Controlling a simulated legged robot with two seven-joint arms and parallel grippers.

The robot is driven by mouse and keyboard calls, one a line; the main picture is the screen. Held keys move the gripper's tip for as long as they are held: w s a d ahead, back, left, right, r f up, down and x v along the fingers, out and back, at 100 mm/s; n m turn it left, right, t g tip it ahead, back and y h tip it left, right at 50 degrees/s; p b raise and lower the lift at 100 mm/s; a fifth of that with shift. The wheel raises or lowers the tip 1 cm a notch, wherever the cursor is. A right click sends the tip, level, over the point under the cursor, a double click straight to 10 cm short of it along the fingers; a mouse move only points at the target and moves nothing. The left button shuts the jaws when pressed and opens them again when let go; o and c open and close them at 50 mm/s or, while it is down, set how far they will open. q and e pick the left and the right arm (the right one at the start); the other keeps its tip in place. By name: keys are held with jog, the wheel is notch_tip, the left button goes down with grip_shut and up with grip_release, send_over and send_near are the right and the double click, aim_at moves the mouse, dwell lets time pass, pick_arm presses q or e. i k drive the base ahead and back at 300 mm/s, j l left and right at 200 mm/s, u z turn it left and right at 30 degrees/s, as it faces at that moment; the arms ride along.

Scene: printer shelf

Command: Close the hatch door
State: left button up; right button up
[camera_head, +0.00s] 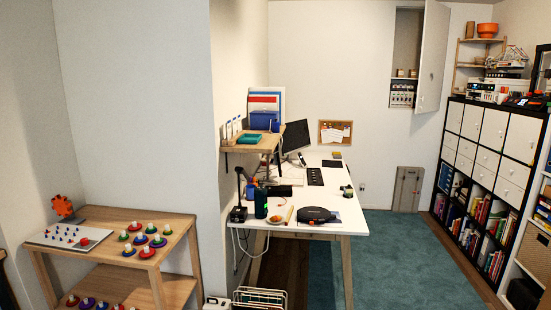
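The hatch door (432,56) is a tall white panel high on the back wall. It stands open, swung out to the right of a recess (406,42) in the wall. Several small items and a row of white units sit in the lower part of the recess (402,95). The door is far from me, across the room. Neither of my grippers shows in the view.
A white desk (330,207) with a monitor (295,137) juts out in the middle. A wooden shelf table (185,225) stands near left. A black and white shelving unit (496,140) lines the right. Teal carpet (395,265) lies clear between desk and shelving.

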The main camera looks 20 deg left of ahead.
aim_at(436, 18)
jog(key=u, duration=0.4)
jog(key=i+l+z, duration=0.2)
jog(key=i, duration=0.55)
jog(key=i+l+z, duration=0.2)
jog(key=i, duration=0.6)
jog(key=i+l+z, duration=0.3)
jog(key=i, duration=1.2)
jog(key=i+z, duration=0.3)
jog(key=i, duration=1.2)
jog(key=i+j+u, duration=0.2)
jog(key=i+u, duration=0.2)
jog(key=i, duration=0.3)
jog(key=i+u, duration=0.4)
jog(key=i, duration=0.3)
jog(key=i+l+u, duration=0.25)
jog(key=i+u, duration=0.15)
jog(key=i, duration=0.35)
jog(key=i+j+u, duration=0.5)
jog(key=i+j, duration=0.35)
jog(key=z, duration=1.45)
